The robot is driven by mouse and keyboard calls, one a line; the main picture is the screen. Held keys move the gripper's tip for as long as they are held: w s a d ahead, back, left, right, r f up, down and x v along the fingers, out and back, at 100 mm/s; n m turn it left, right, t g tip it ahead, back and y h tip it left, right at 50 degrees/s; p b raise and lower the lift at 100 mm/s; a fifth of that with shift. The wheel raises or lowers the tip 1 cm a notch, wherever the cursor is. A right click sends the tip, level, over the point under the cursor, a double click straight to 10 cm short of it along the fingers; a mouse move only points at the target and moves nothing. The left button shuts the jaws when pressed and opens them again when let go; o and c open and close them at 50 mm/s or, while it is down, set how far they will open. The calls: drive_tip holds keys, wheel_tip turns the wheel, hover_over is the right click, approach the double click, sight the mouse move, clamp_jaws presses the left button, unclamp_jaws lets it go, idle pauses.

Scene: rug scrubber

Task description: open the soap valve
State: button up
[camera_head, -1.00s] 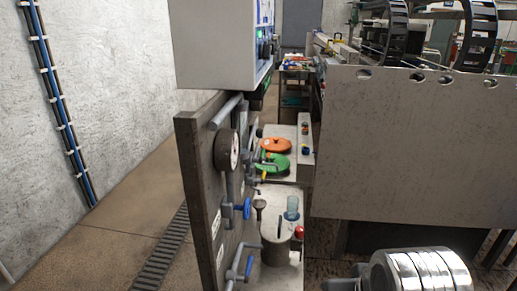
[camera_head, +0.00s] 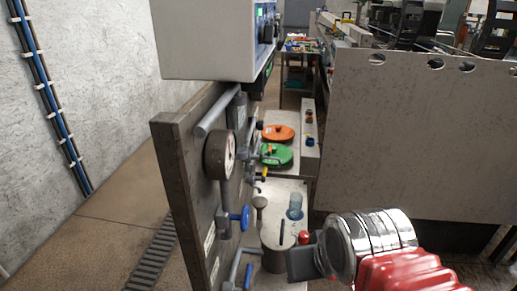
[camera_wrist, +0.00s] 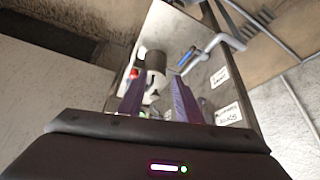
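A grey panel (camera_head: 172,190) with pipes stands left of centre in the head view. I cannot tell from the labels which is the soap valve. In the wrist view a blue lever (camera_wrist: 186,57) shows beyond my fingers, near a grey bent pipe (camera_wrist: 225,41). My gripper (camera_wrist: 156,85) has two purple fingers spread apart, with nothing held between them. In the head view my chrome and red arm is at the lower right; the fingertips are not clearly visible there.
A pale tank (camera_head: 285,230) stands right of the panel, close to my arm. Orange (camera_head: 278,132) and green (camera_head: 276,154) round lids lie behind it. A large metal sheet (camera_head: 420,140) blocks the right. White labels (camera_wrist: 229,114) are on the panel. Open floor lies left.

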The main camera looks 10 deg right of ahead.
idle(0.3)
drive_tip(key=w+a+r+m+g+y, duration=0.15)
drive_tip(key=w+a+y, duration=0.25)
drive_tip(key=w, duration=0.5)
drive_tip(key=m+t+y, duration=0.6)
drive_tip(key=y, duration=0.2)
approach(263, 150)
drive_tip(key=d, duration=0.3)
drive_tip(key=shift+s+d+f, duration=0.1)
drive_tip(key=shift+s+f, duration=0.1)
drive_tip(key=shift+s, duration=0.3)
drive_tip(key=x, duration=1.4)
drive_tip(key=shift+w+d+r, duration=0.1)
